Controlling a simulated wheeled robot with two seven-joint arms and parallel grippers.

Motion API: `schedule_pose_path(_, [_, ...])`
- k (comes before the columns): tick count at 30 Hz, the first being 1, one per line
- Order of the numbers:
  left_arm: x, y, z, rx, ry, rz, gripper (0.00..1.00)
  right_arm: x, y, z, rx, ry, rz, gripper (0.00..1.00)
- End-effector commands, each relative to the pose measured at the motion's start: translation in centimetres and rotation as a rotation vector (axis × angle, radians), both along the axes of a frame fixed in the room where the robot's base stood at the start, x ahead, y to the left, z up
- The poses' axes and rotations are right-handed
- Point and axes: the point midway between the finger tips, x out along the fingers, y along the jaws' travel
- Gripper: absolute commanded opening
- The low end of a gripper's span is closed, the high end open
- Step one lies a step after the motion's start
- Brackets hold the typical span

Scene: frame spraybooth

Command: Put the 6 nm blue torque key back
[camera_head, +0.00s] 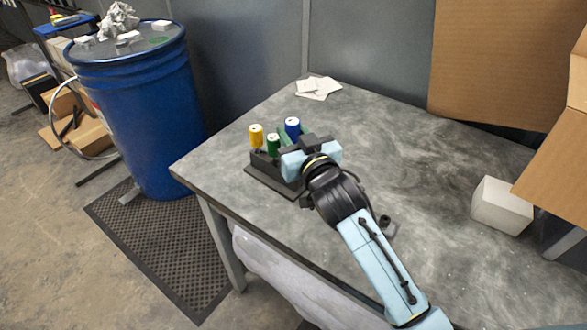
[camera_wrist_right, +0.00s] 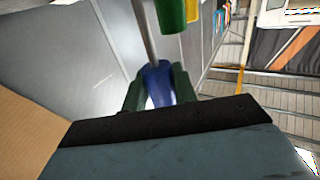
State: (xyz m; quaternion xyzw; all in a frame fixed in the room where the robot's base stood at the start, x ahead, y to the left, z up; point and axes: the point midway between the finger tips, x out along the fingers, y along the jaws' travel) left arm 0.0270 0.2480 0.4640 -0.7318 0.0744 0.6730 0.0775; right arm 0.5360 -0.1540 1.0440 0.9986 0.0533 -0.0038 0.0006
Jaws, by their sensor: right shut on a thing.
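The blue torque key (camera_head: 292,124) is behind the rack's green key in the head view, its blue handle upright. My right gripper (camera_head: 288,136) is shut on it. In the right wrist view the blue handle (camera_wrist_right: 158,84) sits between the two dark green fingers, with a thin metal shank running up from it. The dark rack (camera_head: 264,168) stands near the table's left edge. It holds a yellow key (camera_head: 256,135) and a green key (camera_head: 273,145). My gripper body hides the rack's right part, so I cannot tell whether the blue key's tip is in a hole. My left gripper is out of view.
The grey table (camera_head: 430,190) is mostly clear. White cards (camera_head: 318,87) lie at its back, a white block (camera_head: 501,205) at the right, and a small dark part (camera_head: 385,223) beside my forearm. Cardboard stands at the right; a blue drum (camera_head: 135,110) stands left.

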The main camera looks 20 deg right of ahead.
Motion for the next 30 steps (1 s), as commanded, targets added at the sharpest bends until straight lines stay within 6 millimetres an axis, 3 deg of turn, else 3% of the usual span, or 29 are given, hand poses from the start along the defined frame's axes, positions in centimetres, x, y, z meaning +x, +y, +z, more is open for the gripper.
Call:
schedule_pose_path(3, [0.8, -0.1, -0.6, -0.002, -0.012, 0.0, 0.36, 0.0, 0.0, -2.1, 0.002, 0.001, -0.001, 0.04])
schedule_pose_path(8, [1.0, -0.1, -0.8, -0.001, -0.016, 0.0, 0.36, 0.0, 0.0, -3.1, 0.0, -0.001, -0.001, 0.04])
schedule_pose_path(15, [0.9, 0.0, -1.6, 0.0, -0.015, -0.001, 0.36, -0.1, 0.0, -6.4, 0.001, 0.0, 0.0, 0.04])
schedule_pose_path(27, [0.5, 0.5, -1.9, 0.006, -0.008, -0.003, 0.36, -0.1, 0.0, -6.9, 0.001, -0.001, 0.0, 0.04])
schedule_pose_path(28, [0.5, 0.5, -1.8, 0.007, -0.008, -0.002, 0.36, -0.1, 0.0, -6.8, 0.001, -0.001, 0.0, 0.32])
schedule_pose_path(30, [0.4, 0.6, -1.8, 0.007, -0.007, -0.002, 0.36, -0.1, 0.0, -6.8, 0.001, -0.001, 0.0, 0.41])
